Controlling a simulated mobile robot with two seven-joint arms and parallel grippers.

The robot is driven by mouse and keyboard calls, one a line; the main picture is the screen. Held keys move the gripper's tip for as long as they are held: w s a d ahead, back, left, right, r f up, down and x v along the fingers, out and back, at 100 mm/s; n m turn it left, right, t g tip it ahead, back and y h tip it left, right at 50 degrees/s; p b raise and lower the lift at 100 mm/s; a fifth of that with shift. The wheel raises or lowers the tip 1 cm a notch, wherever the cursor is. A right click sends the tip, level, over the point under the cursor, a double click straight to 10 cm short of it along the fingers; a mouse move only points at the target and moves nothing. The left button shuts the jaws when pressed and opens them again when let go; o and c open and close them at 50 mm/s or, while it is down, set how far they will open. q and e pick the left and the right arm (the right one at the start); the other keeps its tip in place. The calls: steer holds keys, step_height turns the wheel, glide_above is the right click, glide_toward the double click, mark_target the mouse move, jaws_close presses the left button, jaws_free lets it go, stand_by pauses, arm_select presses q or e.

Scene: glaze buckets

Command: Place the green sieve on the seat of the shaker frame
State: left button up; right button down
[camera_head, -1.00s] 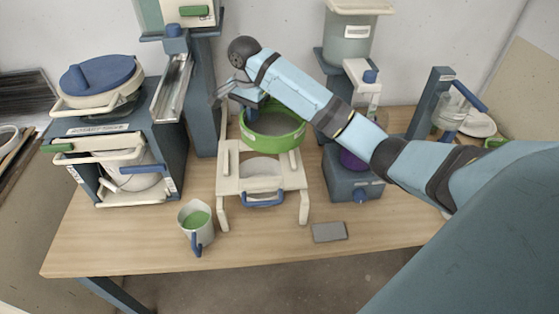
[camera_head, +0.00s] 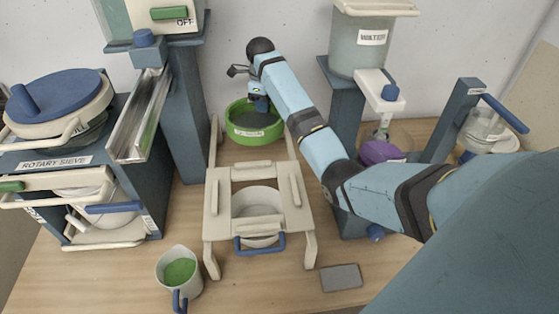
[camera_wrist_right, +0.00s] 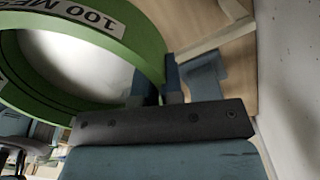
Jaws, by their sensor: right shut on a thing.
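The green sieve (camera_head: 254,137) is a round ring with a labelled front, behind the main part of the cream shaker frame (camera_head: 219,222) in the head view. My right gripper (camera_head: 260,104) is shut on the sieve's rim from behind and holds it. In the right wrist view the sieve (camera_wrist_right: 150,52) shows a "100 MESH" label, and its rim sits between my right gripper's fingers (camera_wrist_right: 160,85). The frame's top has side rails, with no sieve on it. A whitish round vessel (camera_head: 252,203) shows within the frame. My left gripper is not in view.
A jug of green glaze (camera_head: 180,272) stands front left and a grey slab (camera_head: 341,278) front right. The rotary sieve machine (camera_head: 60,160) is at left. A water tank stand (camera_head: 345,110) and purple-topped item (camera_head: 380,152) are at right. Bare table lies before the frame.

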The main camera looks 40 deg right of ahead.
mark_target(266, 158)
steer(key=shift+w+d+f, duration=0.1)
steer(key=shift+w, duration=0.1)
step_height(266, 158, down, 19)
steer(key=shift+s+f+b, duration=0.15)
steer(key=shift+b, duration=0.55)
steer(key=shift+f, duration=0.1)
steer(key=c, duration=1.3)
jaws_free()
steer(key=shift+o, duration=0.2)
